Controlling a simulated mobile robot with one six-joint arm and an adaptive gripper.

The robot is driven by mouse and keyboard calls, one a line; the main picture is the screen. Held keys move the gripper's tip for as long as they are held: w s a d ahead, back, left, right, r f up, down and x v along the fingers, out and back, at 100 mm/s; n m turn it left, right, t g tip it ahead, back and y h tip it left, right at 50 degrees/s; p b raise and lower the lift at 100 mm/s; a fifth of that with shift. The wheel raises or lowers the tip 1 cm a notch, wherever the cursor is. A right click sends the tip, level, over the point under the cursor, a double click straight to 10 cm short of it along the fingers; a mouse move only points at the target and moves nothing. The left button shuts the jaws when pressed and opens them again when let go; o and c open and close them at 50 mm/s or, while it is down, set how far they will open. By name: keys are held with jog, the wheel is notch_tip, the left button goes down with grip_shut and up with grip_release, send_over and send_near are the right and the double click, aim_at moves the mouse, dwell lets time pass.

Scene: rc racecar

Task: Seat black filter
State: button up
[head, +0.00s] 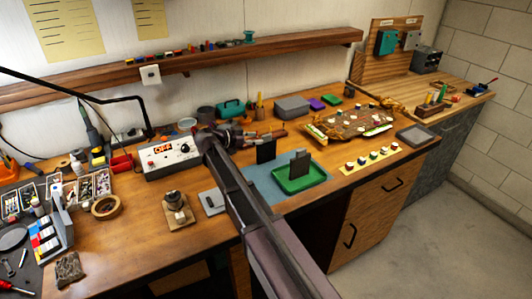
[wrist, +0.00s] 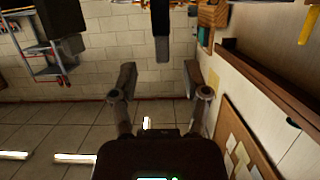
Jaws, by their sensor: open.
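In the head view a black upright plate (head: 266,150), which looks like the black filter, stands at the edge of the blue-grey mat (head: 258,175). A dark grey upright plate (head: 300,163) stands in the green tray (head: 299,182) to its right; I cannot tell which slot either belongs to. My gripper (head: 272,134) is at the end of my arm, above and behind the black plate in the picture. Whether it touches anything is unclear. In the wrist view my gripper (wrist: 163,82) has its fingers spread, with nothing held between them.
A control box (head: 172,158) with a lit display stands left of my arm. A wooden board with small parts (head: 347,125) and a yellow strip of coloured pieces (head: 371,160) lie to the right.

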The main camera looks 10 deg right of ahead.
aim_at(262, 138)
jog(key=shift+d, duration=0.15)
jog(key=shift+b+x, duration=0.95)
jog(key=shift+x, duration=1.6)
jog(key=shift+w+f, duration=0.1)
jog(key=shift+f, duration=0.05)
grip_shut()
